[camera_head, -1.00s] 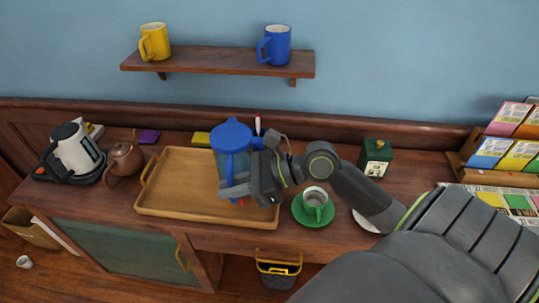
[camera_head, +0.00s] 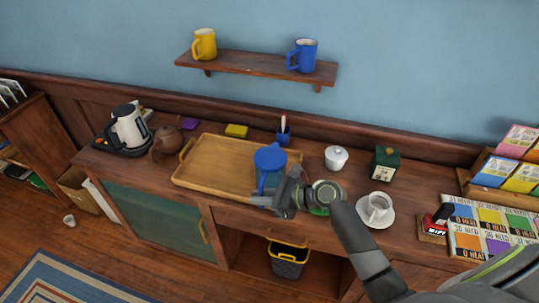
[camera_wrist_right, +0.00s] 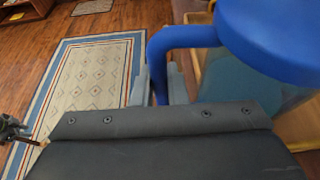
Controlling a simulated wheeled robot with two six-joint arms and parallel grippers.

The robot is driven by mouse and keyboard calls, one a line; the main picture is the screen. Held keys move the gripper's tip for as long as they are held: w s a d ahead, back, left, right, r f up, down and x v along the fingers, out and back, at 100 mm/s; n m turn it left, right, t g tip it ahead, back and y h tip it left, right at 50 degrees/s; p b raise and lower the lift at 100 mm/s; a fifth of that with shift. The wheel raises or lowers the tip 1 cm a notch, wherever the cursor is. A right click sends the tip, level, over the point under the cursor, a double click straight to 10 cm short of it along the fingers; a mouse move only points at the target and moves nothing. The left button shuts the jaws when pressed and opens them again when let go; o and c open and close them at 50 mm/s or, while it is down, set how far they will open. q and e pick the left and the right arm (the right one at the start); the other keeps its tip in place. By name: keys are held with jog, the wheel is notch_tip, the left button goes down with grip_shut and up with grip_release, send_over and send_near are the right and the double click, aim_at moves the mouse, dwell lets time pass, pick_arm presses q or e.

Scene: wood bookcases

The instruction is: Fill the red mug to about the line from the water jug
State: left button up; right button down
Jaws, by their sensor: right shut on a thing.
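The water jug (camera_head: 268,181) has a blue lid, a blue handle and a see-through body. It is upright at the right part of the wooden tray (camera_head: 210,192); I cannot tell whether it touches the tray. My right gripper (camera_head: 284,199) is shut on the jug's handle. The right wrist view shows the blue handle (camera_wrist_right: 160,62) between the fingers and the lid (camera_wrist_right: 275,38) at upper right. The water level and any line are not clear. No red mug shows. My left gripper is not in the head view.
A yellow mug (camera_head: 204,44) and a blue mug (camera_head: 303,55) stand on the wall shelf (camera_head: 256,66). Right of the jug are a white lidded pot (camera_head: 336,157), a green box (camera_head: 384,163) and a white cup (camera_head: 377,206) on a saucer. A kettle (camera_head: 128,128) and brown teapot (camera_head: 166,139) stand left.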

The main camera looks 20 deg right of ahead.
jog(key=shift+n+g, duration=0.3)
jog(key=a, duration=0.1)
jog(key=a+f, duration=0.1)
jog(key=a, duration=0.1)
jog(key=w+a+f+p, duration=0.1)
jog(key=shift+a, duration=0.15)
